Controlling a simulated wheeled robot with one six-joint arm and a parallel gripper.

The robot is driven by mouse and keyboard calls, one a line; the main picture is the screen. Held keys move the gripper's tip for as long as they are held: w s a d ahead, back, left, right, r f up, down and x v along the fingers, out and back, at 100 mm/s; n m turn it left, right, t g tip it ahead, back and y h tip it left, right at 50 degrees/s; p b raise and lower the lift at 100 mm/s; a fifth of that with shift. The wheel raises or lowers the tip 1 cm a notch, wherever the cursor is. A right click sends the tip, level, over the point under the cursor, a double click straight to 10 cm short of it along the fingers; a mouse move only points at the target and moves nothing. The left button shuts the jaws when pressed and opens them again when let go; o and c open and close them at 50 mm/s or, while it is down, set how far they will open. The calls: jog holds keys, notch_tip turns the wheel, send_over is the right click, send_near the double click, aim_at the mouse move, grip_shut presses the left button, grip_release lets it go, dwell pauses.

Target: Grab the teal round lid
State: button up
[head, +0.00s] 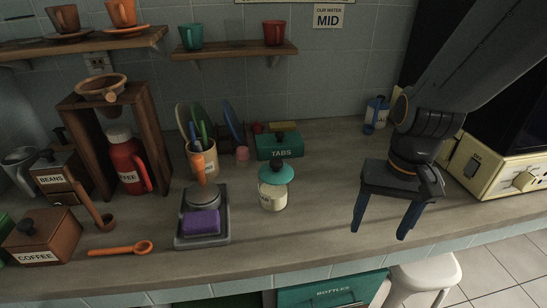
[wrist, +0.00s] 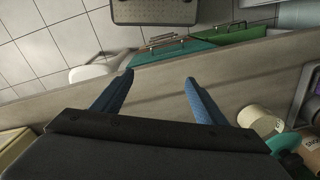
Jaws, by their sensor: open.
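The teal round lid (head: 279,182) sits on top of a cream jar (head: 272,198) near the middle of the counter. My gripper (head: 380,233) is open and empty, pointing down over the counter to the right of the jar. Its two blue fingers (wrist: 159,78) stand apart in the wrist view with only bare counter between them.
A grey stand with a purple sponge (head: 201,222) is left of the jar. A green TABS box (head: 279,146) is behind it. A cream appliance (head: 498,165) stands to the right of my arm. The counter between jar and gripper is clear; its front edge (head: 330,268) is near.

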jog(key=shift+o, duration=0.5)
jog(key=w+a+r+m+y+p, duration=0.2)
jog(key=w+a+r+m+p, duration=0.4)
jog(key=a+r+m, duration=0.2)
jog(key=shift+w+a+m+p, duration=0.15)
jog(key=shift+a+m+p, duration=0.2)
jog(key=shift+a+m, duration=0.75)
jog(key=m+y+p, duration=0.2)
jog(key=m+p, duration=0.2)
jog(key=m, duration=0.4)
send_near(280, 162)
notch_tip(280, 162, down, 2)
jog(key=shift+t, duration=0.4)
jog(key=x, duration=0.4)
jog(key=a+p+x, duration=0.1)
jog(key=x, duration=0.3)
jog(key=shift+r, duration=0.1)
jog(key=shift+s, duration=0.2)
jog(key=c, duration=1.3)
jog(key=shift+d, duration=0.1)
jog(key=shift+c, duration=0.4)
jog(key=shift+s, duration=0.1)
